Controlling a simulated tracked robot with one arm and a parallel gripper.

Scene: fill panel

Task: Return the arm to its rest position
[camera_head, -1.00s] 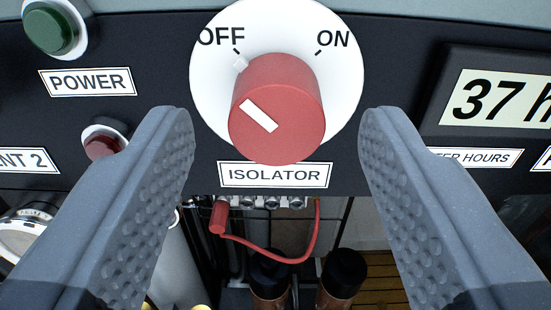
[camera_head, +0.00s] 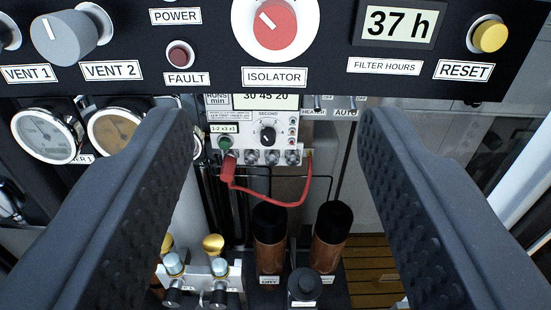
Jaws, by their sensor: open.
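My gripper (camera_head: 275,140) is open and empty, with its two dark ribbed fingers wide apart at the left and right of the view. The red isolator knob (camera_head: 274,23) sits on its white dial at the top middle of the black panel (camera_head: 330,78), apart from the fingers. Its white mark points up and to the left. The top of the dial, with its OFF and ON words, is out of view.
Below the panel stand a small control box (camera_head: 262,135) with a red cable (camera_head: 270,198), two brown cylinders (camera_head: 330,240) and gold-topped valves (camera_head: 213,245). Gauges (camera_head: 45,135) are at the left. A grey knob (camera_head: 65,38) and yellow reset button (camera_head: 490,36) stick out from the panel.

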